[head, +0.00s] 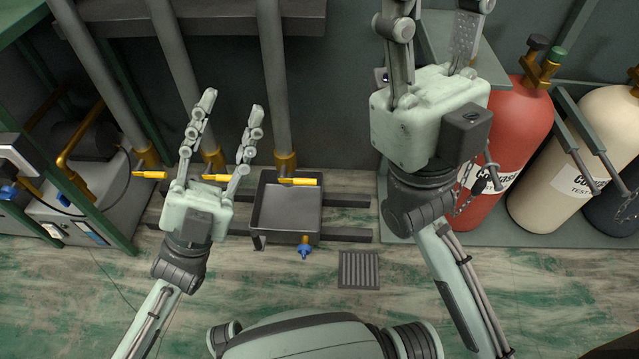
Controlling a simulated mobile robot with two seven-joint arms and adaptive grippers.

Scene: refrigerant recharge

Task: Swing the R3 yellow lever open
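Three yellow levers sit on brass valves at the lower ends of grey vertical pipes: a left lever (151,175), a middle lever (217,177) and a right lever (299,181). All three lie roughly horizontal in the picture. No R3 label is readable, so I cannot tell which one is R3. My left gripper (233,105) is open, its fingers apart and pointing up the picture. The middle lever shows between its fingers; I cannot tell whether they touch. My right gripper (437,10) is raised at upper right, open and empty, away from the levers.
A dark tray (260,205) stands below the right valve, with a blue-handled tap (305,250) at its front. A red cylinder (508,140) and a cream cylinder (575,160) stand at right. A green-framed machine is at left. A floor grate (359,270) lies in open floor.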

